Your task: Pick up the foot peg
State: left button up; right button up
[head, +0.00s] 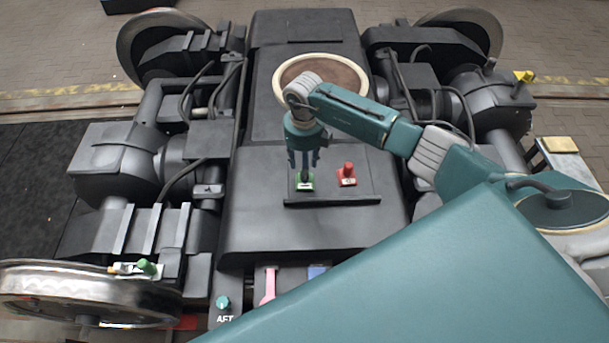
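My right gripper (304,164) comes in from the right and points down over the dark central beam of the bogie. It is directly above a small green base (304,186) with a label, and it hides most of whatever stands there. I cannot tell whether its fingers touch or hold anything. A red peg (348,170) stands upright on a small labelled base just right of it. I cannot tell from the picture which piece is the foot peg. My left gripper is not in view.
A raised dark ledge (332,201) runs in front of the two bases. A round brown pad with a pale rim (335,72) lies behind. Other coloured knobs are green (147,266), teal (222,302) and yellow (524,76). Wheels and cables flank the beam.

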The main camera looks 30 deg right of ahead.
aim_at(299, 185)
jog(key=shift+s+f, duration=0.15)
jog(key=shift+f, duration=1.35)
grip_shut()
jog(key=shift+d+r, duration=0.1)
